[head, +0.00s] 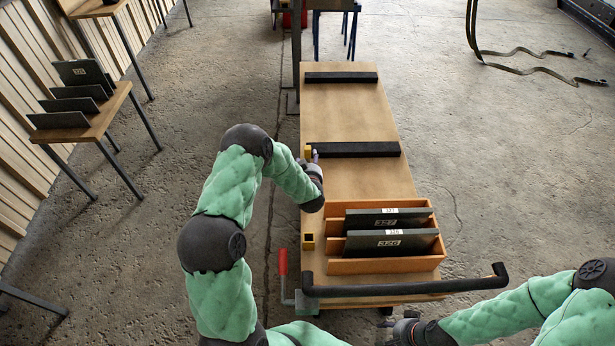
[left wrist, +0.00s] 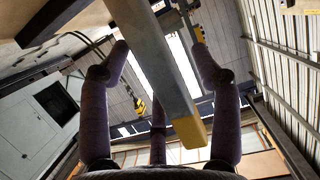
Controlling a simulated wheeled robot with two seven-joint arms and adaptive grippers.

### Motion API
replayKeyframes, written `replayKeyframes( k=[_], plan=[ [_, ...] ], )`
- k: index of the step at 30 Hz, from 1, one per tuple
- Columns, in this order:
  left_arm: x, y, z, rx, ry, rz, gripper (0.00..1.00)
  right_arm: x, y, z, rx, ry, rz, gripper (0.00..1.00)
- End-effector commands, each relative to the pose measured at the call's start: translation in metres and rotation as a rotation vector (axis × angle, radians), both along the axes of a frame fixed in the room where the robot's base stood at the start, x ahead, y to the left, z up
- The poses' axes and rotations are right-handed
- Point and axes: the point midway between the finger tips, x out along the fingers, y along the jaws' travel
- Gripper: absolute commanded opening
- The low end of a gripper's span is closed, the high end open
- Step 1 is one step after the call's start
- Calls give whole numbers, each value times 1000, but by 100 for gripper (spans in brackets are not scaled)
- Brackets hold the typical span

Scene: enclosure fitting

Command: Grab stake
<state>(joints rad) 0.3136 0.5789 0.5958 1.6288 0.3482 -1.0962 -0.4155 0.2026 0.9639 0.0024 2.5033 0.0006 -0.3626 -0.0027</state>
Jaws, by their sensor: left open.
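A grey stake with a yellow end (left wrist: 188,130) shows large in the left wrist view, running at a slant between the spread fingers. In the head view a yellow piece (head: 308,152) at the cart's left edge, beside my left gripper, seems to be its end. My left gripper (head: 314,160) is open, with its fingers on either side of the stake in the left wrist view (left wrist: 160,60); I cannot tell whether they touch it.
The wooden-decked cart (head: 345,110) carries black strips (head: 355,149) and an orange-brown rack (head: 385,266) holding dark numbered panels (head: 388,243). A black push bar (head: 405,287) crosses its near end. A red-handled lever (head: 283,262) stands at the left. A side table (head: 85,128) holds more panels.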

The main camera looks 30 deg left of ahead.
Motion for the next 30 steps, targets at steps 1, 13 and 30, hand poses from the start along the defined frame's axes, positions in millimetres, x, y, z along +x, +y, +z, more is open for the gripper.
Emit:
replayKeyframes(
  k=[1,13,30],
  plan=[
    [1,0,0,0,0,0,63,0,0,0,0,0,0,50],
    [0,0,1,0,0,0,0,0,0,1,0,0,0,50],
    [1,1,42,1,-7,1,0,0,0,12,0,0,0,50]
  ],
)
